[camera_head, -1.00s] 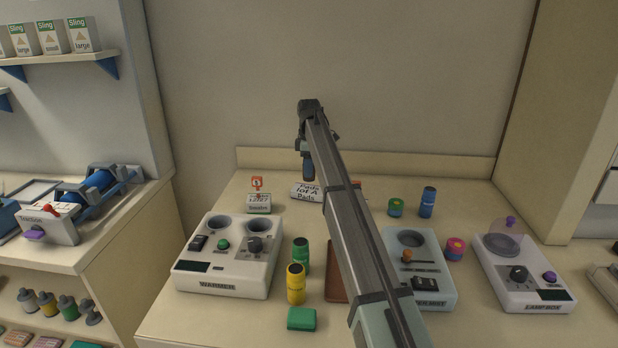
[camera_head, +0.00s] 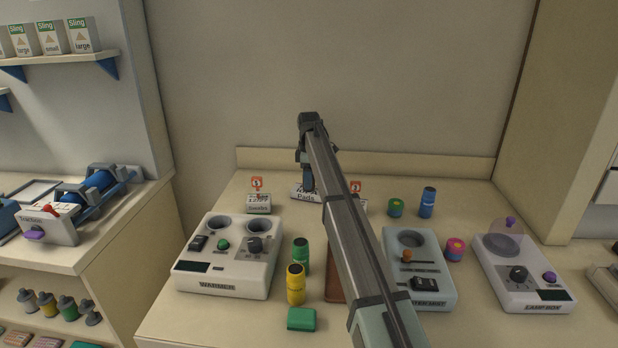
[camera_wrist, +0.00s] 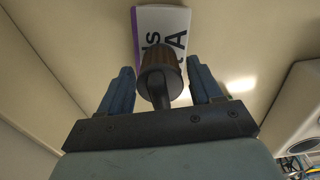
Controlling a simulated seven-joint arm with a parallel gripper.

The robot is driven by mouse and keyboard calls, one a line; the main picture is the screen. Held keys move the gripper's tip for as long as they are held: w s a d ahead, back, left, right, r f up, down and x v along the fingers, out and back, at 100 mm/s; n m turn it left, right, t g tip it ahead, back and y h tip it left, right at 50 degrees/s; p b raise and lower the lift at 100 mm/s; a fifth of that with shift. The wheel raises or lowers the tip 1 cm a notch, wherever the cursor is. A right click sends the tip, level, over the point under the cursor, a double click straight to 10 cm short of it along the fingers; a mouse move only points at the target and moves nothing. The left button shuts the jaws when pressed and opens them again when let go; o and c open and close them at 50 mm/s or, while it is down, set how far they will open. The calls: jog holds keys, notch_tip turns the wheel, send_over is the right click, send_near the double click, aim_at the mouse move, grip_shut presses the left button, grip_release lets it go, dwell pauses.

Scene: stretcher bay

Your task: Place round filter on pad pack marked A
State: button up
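The round filter (camera_wrist: 158,70), a dark cap with a brown ribbed side, sits between the two blue-grey fingers of my gripper (camera_wrist: 161,75) in the wrist view. In the head view my gripper (camera_head: 308,186) points down at the pad pack, and the filter is not distinguishable there. The pad pack marked A (camera_head: 299,194) is a white box on the back of the counter, partly hidden by my gripper. In the wrist view the pack (camera_wrist: 178,22) shows a large "A" and a purple edge beyond the filter.
A boxed pack with a red-tagged clip (camera_head: 258,202) stands left of the pad pack; another red tag (camera_head: 355,187) shows to its right. The warmer (camera_head: 228,258), yellow cylinder (camera_head: 296,284), green cylinder (camera_head: 300,256) and lamp box (camera_head: 520,275) stand nearer or aside.

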jog(key=shift+o, duration=0.7)
notch_tip(320, 180, up, 12)
jog(key=shift+r, duration=0.2)
jog(key=shift+a, duration=0.1)
